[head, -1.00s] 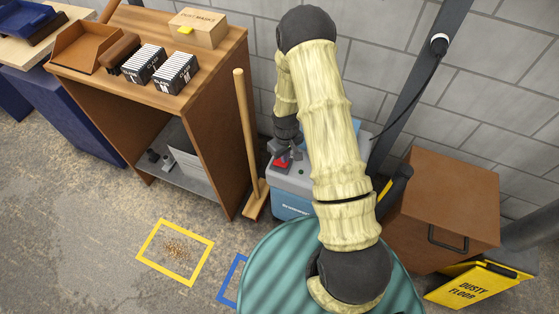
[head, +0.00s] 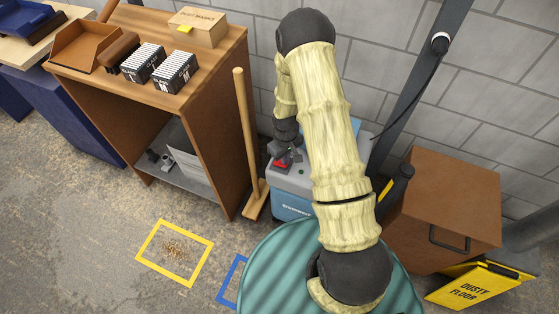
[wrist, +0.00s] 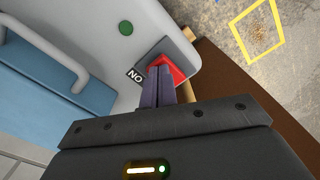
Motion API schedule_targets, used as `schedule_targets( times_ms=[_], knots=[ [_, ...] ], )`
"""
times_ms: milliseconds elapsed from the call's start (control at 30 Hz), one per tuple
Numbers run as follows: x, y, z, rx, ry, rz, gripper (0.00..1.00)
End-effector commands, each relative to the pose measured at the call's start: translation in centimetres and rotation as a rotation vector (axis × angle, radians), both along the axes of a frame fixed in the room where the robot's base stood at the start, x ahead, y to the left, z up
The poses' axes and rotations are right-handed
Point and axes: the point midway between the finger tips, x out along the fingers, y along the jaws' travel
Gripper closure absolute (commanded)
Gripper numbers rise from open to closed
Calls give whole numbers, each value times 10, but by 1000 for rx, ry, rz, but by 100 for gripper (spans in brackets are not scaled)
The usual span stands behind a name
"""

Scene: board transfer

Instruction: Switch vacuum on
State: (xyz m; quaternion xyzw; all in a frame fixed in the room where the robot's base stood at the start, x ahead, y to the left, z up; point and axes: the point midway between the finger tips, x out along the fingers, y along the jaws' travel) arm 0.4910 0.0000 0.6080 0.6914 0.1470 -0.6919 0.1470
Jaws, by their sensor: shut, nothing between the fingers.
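The vacuum (head: 291,204) stands against the wall behind the teal drum, with a light grey top and a blue body. Its red rocker switch (head: 281,164) is on the top, partly hidden by my gripper (head: 288,160). In the wrist view the red switch (wrist: 178,71) sits in a dark recess beside a label reading ON, seen upside down. My gripper (wrist: 160,74) is shut and empty, with its fingertips at the switch, seemingly touching it. A green round spot (wrist: 126,28) shows on the vacuum's top.
A wooden shelf unit (head: 215,130) and a broom (head: 246,140) are to the left. A brown bin (head: 450,200) and a yellow sign (head: 470,287) are to the right.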

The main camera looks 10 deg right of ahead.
Motion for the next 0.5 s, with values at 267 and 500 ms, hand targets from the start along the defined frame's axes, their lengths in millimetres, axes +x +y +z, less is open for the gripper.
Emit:
schedule_targets(
  times_ms=[267,500],
  knots=[
    [0,0,-4,0,-1,0,100],
    [0,0,-6,0,-1,0,100]
  ],
)
